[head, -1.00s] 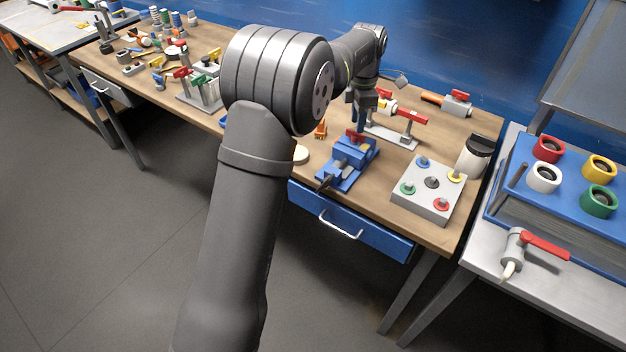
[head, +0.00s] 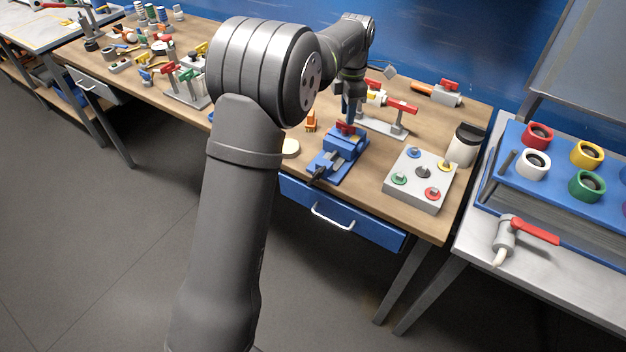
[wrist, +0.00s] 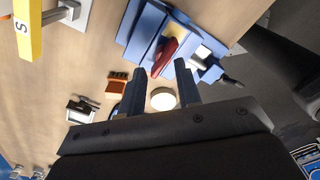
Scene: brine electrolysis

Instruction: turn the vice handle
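The blue vice (head: 346,146) stands on the wooden bench near its front edge; it also shows at the top of the wrist view (wrist: 143,22). A dark handle-like part (head: 316,173) sticks out at its front left. A red piece (wrist: 166,56) sits on or in the vice. My gripper (head: 350,112) points down over the vice's back end. In the wrist view my gripper (wrist: 160,67) has its two fingers apart, with nothing held between them. The red piece lies just beyond the fingertips in that picture; I cannot tell whether they touch it.
A grey box with coloured knobs (head: 421,176) stands right of the vice. A red-handled valve stand (head: 385,128) is behind it. A pale round disc (head: 290,148) and an orange item (head: 311,121) lie left. A black-lidded jar (head: 465,145) stands at the right.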

